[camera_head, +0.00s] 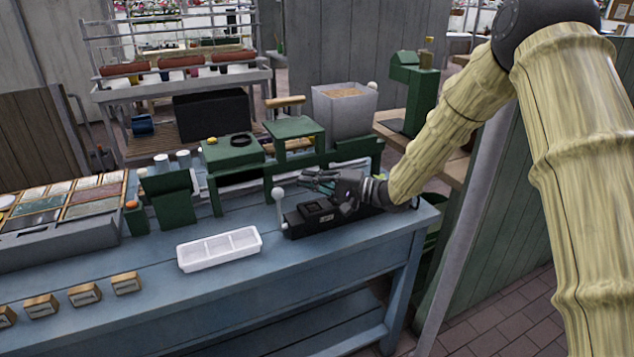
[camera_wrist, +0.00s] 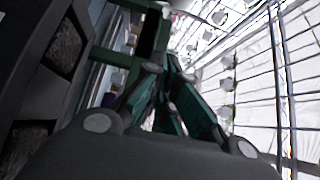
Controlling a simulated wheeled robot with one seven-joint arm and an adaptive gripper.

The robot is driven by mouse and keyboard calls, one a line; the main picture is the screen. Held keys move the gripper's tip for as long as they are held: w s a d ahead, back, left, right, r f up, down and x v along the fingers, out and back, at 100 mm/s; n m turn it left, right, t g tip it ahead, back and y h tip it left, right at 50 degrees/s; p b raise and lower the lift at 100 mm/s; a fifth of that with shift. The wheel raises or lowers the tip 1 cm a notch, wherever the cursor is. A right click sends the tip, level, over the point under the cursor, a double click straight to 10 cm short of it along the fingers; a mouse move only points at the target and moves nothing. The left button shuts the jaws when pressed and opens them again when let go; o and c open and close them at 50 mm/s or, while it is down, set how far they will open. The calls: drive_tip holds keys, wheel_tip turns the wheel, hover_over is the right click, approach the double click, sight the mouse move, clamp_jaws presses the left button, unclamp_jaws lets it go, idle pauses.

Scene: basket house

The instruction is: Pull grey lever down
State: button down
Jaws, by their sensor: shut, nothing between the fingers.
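A grey lever (camera_head: 279,206) with a pale ball knob stands upright at the left end of a black box (camera_head: 320,213) on the blue bench. My gripper (camera_head: 305,179) is above the black box, to the right of the knob in the picture, with its fingers pointing left. It looks apart from the lever, though the depth gap is hard to judge. In the wrist view my gripper (camera_wrist: 160,78) has its fingers drawn together with nothing between them. Dark box-like surfaces fill the left of that view. I cannot clearly make out the lever there.
A white tray (camera_head: 219,249) with compartments lies left of the black box on the bench (camera_head: 300,275). A green frame (camera_head: 295,150) rises behind. A grey hopper (camera_head: 344,112) stands further back. Wooden label blocks (camera_head: 84,294) line the front left. The bench front is mostly clear.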

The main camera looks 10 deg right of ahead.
drive_tip(key=shift+s+a, duration=0.3)
drive_tip(key=shift+a, duration=0.6)
drive_tip(key=shift+s+a, duration=0.3)
drive_tip(key=shift+a, duration=0.6)
drive_tip(key=shift+s+a, duration=0.3)
drive_tip(key=shift+a, duration=0.6)
drive_tip(key=shift+s, duration=0.1)
